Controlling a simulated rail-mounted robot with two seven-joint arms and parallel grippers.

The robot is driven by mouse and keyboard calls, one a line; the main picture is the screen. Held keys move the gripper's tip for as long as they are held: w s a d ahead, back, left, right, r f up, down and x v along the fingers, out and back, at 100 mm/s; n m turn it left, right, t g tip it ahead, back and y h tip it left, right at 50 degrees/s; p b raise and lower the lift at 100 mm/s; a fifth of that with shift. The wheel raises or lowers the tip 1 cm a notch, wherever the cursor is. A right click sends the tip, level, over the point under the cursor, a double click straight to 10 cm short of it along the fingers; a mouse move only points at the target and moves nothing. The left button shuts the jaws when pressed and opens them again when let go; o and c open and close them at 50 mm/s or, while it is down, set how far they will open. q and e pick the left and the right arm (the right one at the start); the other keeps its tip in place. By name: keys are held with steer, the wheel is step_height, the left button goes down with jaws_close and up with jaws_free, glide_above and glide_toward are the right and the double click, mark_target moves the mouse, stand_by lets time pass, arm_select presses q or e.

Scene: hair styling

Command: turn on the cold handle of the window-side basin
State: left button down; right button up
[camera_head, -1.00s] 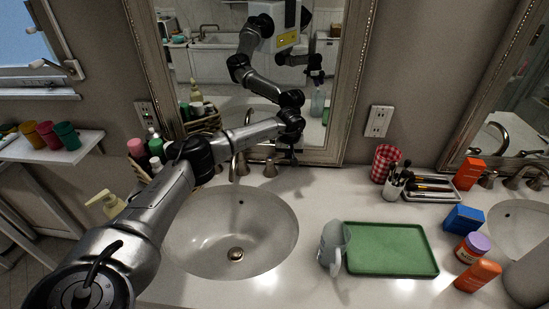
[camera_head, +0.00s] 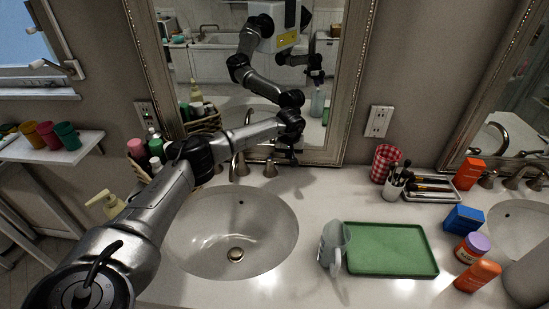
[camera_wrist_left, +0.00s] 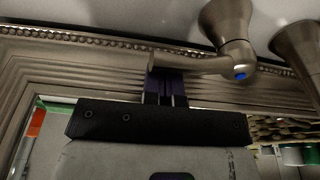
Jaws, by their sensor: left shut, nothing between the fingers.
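The window-side basin (camera_head: 206,247) is the left one, under the large framed mirror. Its spout (camera_head: 240,160) is partly behind my left arm. The cold handle (camera_head: 270,168) stands right of the spout. In the left wrist view the cold handle (camera_wrist_left: 229,48) carries a blue dot, and its metal lever reaches left. My left gripper (camera_wrist_left: 167,78) is shut and empty, with its fingertips at the lever's outer part; I cannot tell if they touch. In the head view my left gripper (camera_head: 293,158) is close to the mirror frame.
The mirror frame (camera_head: 345,105) rises close behind the handle. A green tray (camera_head: 392,250) and a clear jug (camera_head: 334,245) sit right of the basin. A red checked cup (camera_head: 384,163) and brushes stand farther right. Several bottles (camera_head: 140,152) and a pump bottle (camera_head: 106,203) are at the left.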

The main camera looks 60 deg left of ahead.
arm_select(q)
steer(key=shift+s+d+p, duration=0.6)
steer(key=shift+d+p, duration=0.05)
steer(key=shift+d, duration=0.1)
steer(key=shift+s+d, duration=0.15)
steer(key=shift+d, duration=0.05)
steer(key=shift+w+a+f, duration=0.1)
steer(key=shift+w+a, duration=0.1)
steer(key=shift+w, duration=0.3)
steer(key=w+a+p+v, duration=0.1)
steer(key=p+v, duration=0.3)
steer(key=v, duration=0.3)
steer(key=shift+a+p, duration=0.15)
steer(key=shift+p, duration=0.15)
stand_by(0.5)
